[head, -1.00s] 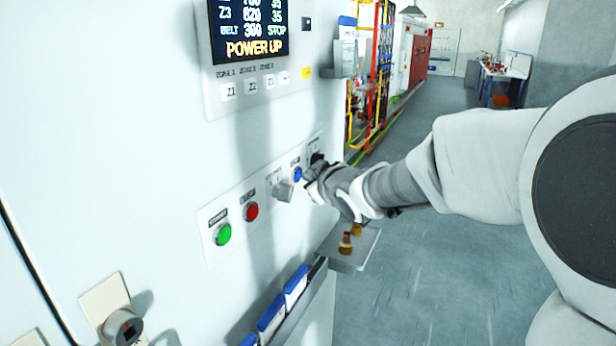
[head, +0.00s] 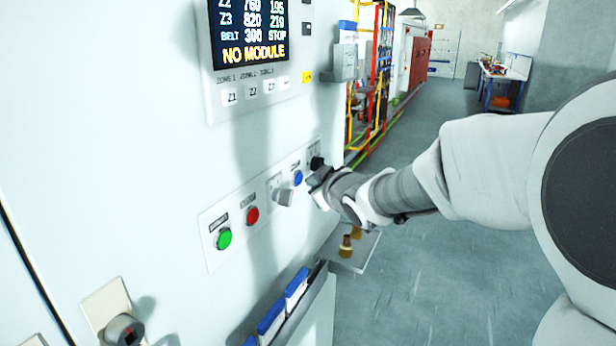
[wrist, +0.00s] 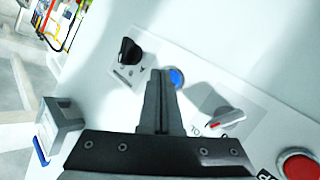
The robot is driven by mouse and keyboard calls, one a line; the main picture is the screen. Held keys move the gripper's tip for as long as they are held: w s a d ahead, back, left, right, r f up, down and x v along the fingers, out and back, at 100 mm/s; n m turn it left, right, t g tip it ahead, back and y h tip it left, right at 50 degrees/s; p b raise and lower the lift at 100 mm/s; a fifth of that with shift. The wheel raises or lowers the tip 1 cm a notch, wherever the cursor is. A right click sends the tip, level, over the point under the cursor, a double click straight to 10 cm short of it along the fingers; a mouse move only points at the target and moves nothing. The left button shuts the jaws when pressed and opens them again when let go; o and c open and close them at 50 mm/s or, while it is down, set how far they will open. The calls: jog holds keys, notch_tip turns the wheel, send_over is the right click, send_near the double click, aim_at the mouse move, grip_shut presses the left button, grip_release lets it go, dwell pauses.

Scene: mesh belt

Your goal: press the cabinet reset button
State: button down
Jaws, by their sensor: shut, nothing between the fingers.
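The blue button (head: 297,178) sits on the cabinet's control strip (head: 214,256), between a grey switch with a handle (head: 283,192) and a black knob (head: 316,163). In the wrist view, the blue button (wrist: 176,78) shows just beyond and slightly right of the fingertips. My gripper (head: 316,180) is shut and empty, close to the cabinet face at the button's right in the head view. The shut fingers (wrist: 163,76) partly cover the button's left edge in the wrist view. A small gap seems to lie between fingertips and button; contact cannot be told. The screen (head: 250,30) reads NO MODULE.
A green button (head: 223,238) and a red button (head: 252,215) are on the same strip. A small shelf (head: 350,262) with brass-coloured pieces juts out below my gripper. Blue-topped holders (head: 270,318) line the cabinet's lower front. The floor at right is open.

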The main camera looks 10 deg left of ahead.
jog(key=shift+s+d, duration=0.1)
jog(key=shift+d, duration=0.2)
jog(key=shift+s+d+p, duration=0.25)
jog(key=shift+d+p, duration=0.2)
jog(key=shift+d, duration=0.3)
jog(key=shift+s+d+p, duration=0.3)
jog(key=shift+d+p, duration=0.1)
jog(key=shift+d, duration=0.35)
jog(key=shift+s+d+p, duration=0.25)
jog(key=shift+d+p, duration=0.2)
jog(key=shift+d, duration=0.3)
jog(key=s+d+r+m+g+h, duration=0.25)
jog(key=s+d+m+h, duration=0.45)
jog(key=s+d, duration=0.7)
jog(key=s+f+m+g, duration=0.2)
jog(key=s, duration=0.7)
jog(key=s+d+f+m+g, duration=0.1)
jog(key=s+f+g, duration=0.2)
jog(key=s, duration=0.5)
jog(key=shift+s+m, duration=0.4)
